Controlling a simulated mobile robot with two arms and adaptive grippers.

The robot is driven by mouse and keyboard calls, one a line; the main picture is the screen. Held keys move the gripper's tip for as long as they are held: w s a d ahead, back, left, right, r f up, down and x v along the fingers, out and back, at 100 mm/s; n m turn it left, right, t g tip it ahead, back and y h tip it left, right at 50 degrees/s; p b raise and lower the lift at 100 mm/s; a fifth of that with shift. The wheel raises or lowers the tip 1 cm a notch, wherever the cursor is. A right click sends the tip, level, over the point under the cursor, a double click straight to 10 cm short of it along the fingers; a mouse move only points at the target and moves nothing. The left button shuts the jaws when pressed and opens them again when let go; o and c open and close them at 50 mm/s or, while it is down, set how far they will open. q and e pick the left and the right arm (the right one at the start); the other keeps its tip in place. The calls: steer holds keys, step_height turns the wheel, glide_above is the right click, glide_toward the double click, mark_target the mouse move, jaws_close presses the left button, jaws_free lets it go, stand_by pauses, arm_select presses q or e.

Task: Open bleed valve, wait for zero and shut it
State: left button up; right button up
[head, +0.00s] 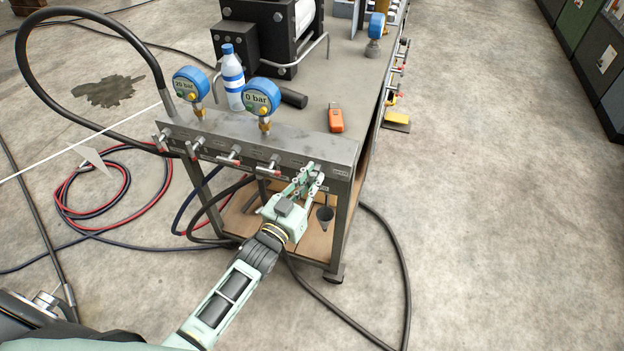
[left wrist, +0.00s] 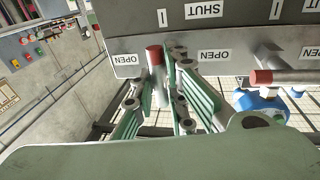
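The test bench (head: 300,145) has a front panel with a row of red-tipped valve handles, one of them the lever (head: 272,163). My left gripper (head: 308,177) is at the rightmost valve, its fingers apart. In the left wrist view, a red-tipped handle (left wrist: 154,56) stands between the fingers of the left gripper (left wrist: 158,88), close to the right one; I cannot tell if they touch. Upside-down OPEN and SHUT labels show on the panel. One blue gauge (head: 191,84) reads 20 bar and another (head: 262,97) reads 0 bar. My right gripper is out of view.
A water bottle (head: 232,78) and an orange device (head: 335,118) stand on the bench top. A black hose (head: 90,18) arches at the left, and red and black hoses (head: 95,185) coil on the floor. The floor at right is clear.

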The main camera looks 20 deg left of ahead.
arm_select(q)
steer(key=o, duration=0.3)
steer(key=shift+s, duration=0.1)
steer(key=v, duration=1.2)
